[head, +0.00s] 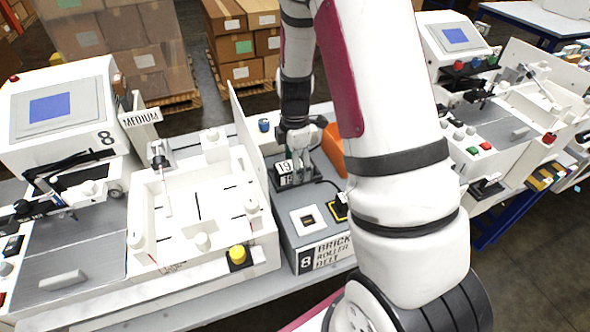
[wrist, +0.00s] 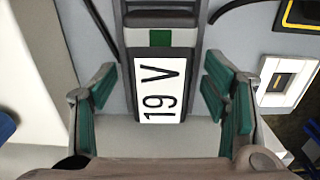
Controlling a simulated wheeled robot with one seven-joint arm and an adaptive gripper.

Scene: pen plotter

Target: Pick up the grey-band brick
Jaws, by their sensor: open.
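A dark brick (wrist: 160,65) with a white "19 V" label and a green square lies between my fingers in the wrist view. A grey strip crosses it above the green square. My gripper (wrist: 158,92) is open, with one green-padded finger on each side of the brick and a gap on both sides. In the head view my gripper (head: 298,146) is low over the grey brick roller belt station, and a "19" label (head: 285,168) shows beside the fingers. My gripper and arm partly hide the brick there.
A square socket plate (head: 307,220) and a yellow-edged black piece (head: 338,210) sit in front on the station. An orange block (head: 333,148) stands close on the right. A white walled tray (head: 185,215) with a yellow button (head: 237,254) is at left. Black cables run near the brick.

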